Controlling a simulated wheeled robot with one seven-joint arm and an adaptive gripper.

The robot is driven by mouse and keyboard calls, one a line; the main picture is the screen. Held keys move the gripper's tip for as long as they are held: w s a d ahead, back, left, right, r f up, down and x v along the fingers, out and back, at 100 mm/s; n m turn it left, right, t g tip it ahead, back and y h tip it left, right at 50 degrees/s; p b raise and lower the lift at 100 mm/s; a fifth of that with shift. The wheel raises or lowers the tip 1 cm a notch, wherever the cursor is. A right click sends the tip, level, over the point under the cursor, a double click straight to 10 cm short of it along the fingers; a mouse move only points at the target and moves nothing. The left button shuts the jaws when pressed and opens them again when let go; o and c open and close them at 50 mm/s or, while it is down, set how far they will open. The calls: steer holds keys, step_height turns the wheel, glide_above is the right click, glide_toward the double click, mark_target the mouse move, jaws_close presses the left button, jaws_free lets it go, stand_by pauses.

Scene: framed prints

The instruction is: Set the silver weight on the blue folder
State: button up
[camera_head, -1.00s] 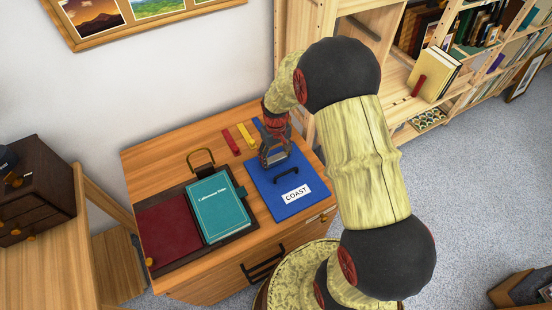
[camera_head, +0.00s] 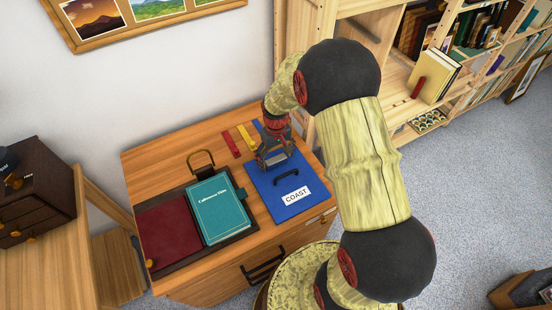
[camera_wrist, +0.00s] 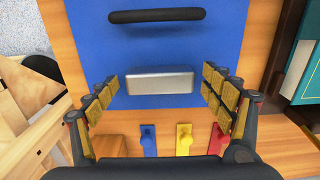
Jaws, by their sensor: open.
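The blue folder (camera_head: 287,196) lies flat on the wooden cabinet top, with a black handle and a white COAST label. In the wrist view the blue folder (camera_wrist: 230,35) fills the upper middle. The silver weight (camera_wrist: 160,80) is a smooth rectangular bar that appears to lie on the folder near the edge opposite the label. My gripper (camera_wrist: 161,88) is open, with one finger on each side of the weight and a visible gap at both ends. In the head view my gripper (camera_head: 275,158) is over that end of the folder and mostly hides the weight.
Red (camera_head: 231,144), yellow (camera_head: 246,136) and blue strips lie beyond the folder. A teal book (camera_head: 221,207) and a dark red panel (camera_head: 168,233) lie to its left on a dark tray. A wooden shelf (camera_head: 355,35) stands behind my arm.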

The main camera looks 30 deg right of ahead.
step_height(320, 180, up, 12)
steer(key=p, duration=0.4)
step_height(320, 180, up, 10)
steer(key=t, duration=0.1)
glide_above(276, 159)
steer(key=s+a, duration=0.3)
steer(key=s+a+r+t, duration=0.2)
steer(key=s+a+r, duration=0.1)
steer(key=s+r, duration=0.4)
steer(key=s+a+r+t, duration=0.2)
steer(key=s+a+r, duration=0.2)
steer(key=s+r, duration=0.4)
steer(key=s, duration=0.3)
steer(key=shift+s+a+r+t, duration=0.2)
steer(key=shift+s+t, duration=0.1)
